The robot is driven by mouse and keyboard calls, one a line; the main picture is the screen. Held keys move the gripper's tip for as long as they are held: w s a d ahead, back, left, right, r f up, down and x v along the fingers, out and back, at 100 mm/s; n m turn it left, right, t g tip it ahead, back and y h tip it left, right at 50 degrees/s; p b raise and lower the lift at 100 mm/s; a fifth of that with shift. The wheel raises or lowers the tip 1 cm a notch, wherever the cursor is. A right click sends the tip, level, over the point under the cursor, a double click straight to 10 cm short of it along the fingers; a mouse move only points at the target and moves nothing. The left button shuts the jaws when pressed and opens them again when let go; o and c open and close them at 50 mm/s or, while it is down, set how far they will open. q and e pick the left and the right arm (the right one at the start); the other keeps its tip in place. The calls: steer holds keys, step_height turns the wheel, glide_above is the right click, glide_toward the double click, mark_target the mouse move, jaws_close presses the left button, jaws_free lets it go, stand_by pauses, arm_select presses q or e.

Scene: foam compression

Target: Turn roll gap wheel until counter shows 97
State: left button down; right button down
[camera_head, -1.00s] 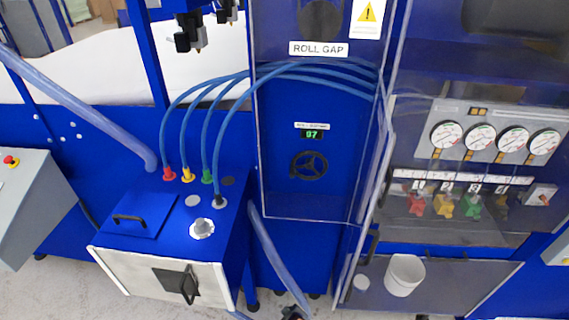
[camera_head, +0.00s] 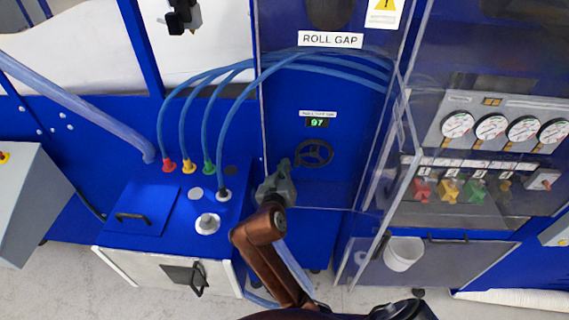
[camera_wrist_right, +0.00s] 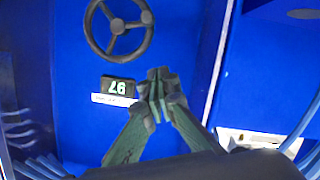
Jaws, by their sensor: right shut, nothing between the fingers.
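The black roll gap wheel (camera_head: 314,153), with spokes, is on the blue panel under the counter (camera_head: 317,123). The counter's green digits read 97. In the right wrist view the wheel (camera_wrist_right: 119,28) is at the upper left, and the counter (camera_wrist_right: 117,86) appears upside down below it. My right gripper (camera_head: 284,165) is just left of and slightly below the wheel in the head view. Its fingertips (camera_wrist_right: 158,85) are shut together, empty, and look apart from the wheel. My left gripper is not in view.
A ROLL GAP sign (camera_head: 331,39) is above the counter. Blue hoses (camera_head: 240,80) arch across to a blue box (camera_head: 150,225) at left. A transparent panel (camera_head: 405,170) stands right of the wheel, with gauges (camera_head: 491,126) and a white bucket (camera_head: 403,253) beyond.

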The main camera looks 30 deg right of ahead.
steer(key=w+d+f+p, duration=0.2)
steer(key=w+d+f, duration=0.3)
steer(key=d, duration=0.1)
steer(key=shift+w+f, duration=0.2)
steer(key=shift+f, duration=0.1)
steer(key=shift+s+d+f+n, duration=0.1)
steer(key=shift+d+f+n, duration=0.1)
steer(key=shift+f+n, duration=0.5)
